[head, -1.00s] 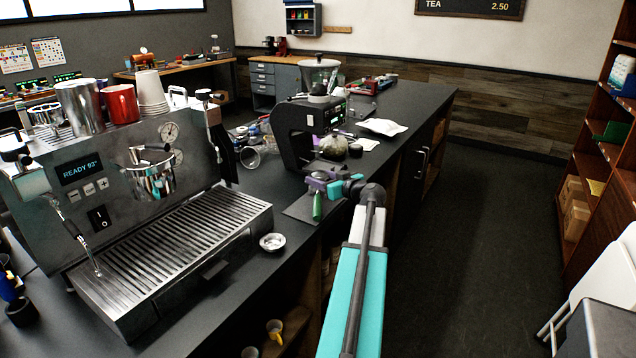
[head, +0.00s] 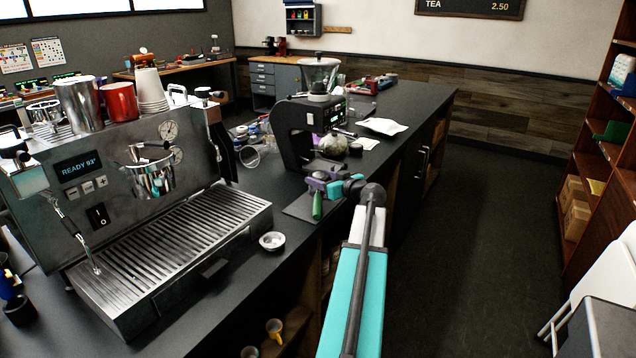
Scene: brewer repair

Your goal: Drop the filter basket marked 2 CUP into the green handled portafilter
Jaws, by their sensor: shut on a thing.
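The green handled portafilter (head: 317,207) is on a dark mat on the counter, in front of the grinder. Its green handle points toward the camera. My gripper (head: 318,182) is right over the portafilter's head and hides most of it. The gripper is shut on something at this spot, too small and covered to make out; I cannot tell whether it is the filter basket. A small round metal dish or basket (head: 272,241) sits on the counter by the drip tray. No 2 CUP marking is readable.
The espresso machine (head: 110,185) with its drip tray (head: 180,250) fills the left. The grinder (head: 293,135) stands just behind my gripper. A white cloth or bag (head: 384,126) lies farther back. Bare counter lies between drip tray and mat. A shelf (head: 605,150) stands at right.

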